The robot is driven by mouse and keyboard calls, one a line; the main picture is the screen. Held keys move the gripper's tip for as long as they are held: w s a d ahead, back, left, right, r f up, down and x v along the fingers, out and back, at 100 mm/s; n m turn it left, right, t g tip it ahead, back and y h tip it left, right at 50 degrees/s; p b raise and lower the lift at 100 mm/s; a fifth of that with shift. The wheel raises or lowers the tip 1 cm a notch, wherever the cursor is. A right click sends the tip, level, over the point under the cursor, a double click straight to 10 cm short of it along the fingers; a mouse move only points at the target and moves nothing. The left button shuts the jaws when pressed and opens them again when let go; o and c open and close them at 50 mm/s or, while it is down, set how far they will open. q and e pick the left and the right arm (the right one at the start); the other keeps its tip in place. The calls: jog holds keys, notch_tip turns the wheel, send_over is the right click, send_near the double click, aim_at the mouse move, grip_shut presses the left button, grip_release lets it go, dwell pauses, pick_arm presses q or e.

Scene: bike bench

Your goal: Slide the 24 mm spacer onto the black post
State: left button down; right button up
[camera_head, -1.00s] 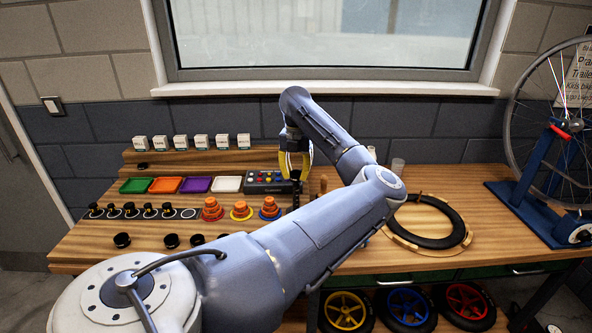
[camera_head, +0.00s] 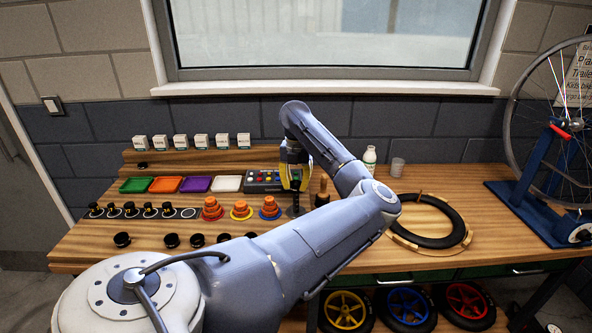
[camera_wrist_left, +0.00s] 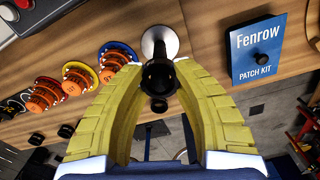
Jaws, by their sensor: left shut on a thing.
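My left gripper (camera_head: 294,186) points down at the right end of the row of orange stacks. Its yellow fingers (camera_wrist_left: 158,82) are shut on a small black piece (camera_wrist_left: 158,74), which I take for the 24 mm spacer; no size mark is readable. A dark upright (camera_head: 295,202), apparently the black post, shows below the fingers. In the wrist view a round silver base (camera_wrist_left: 160,42) lies just beyond the held piece. I cannot tell whether the piece is around the post or above it. My right gripper is not in view.
Orange stacks on red (camera_head: 212,210), yellow (camera_head: 241,211) and blue (camera_head: 270,209) dishes stand close left. A blue patch kit (camera_wrist_left: 257,50) lies right of the silver base in the wrist view. A tyre (camera_head: 458,225) lies at right; small black knobs (camera_head: 122,240) stand at the front.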

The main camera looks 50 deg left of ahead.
aim_at(296, 201)
pick_arm(q)
jog(key=shift+f, duration=3.6)
jog(key=shift+f, duration=0.2)
jog(key=c, duration=1)
grip_release()
notch_tip(296, 201, up, 12)
jog(key=shift+r, duration=0.1)
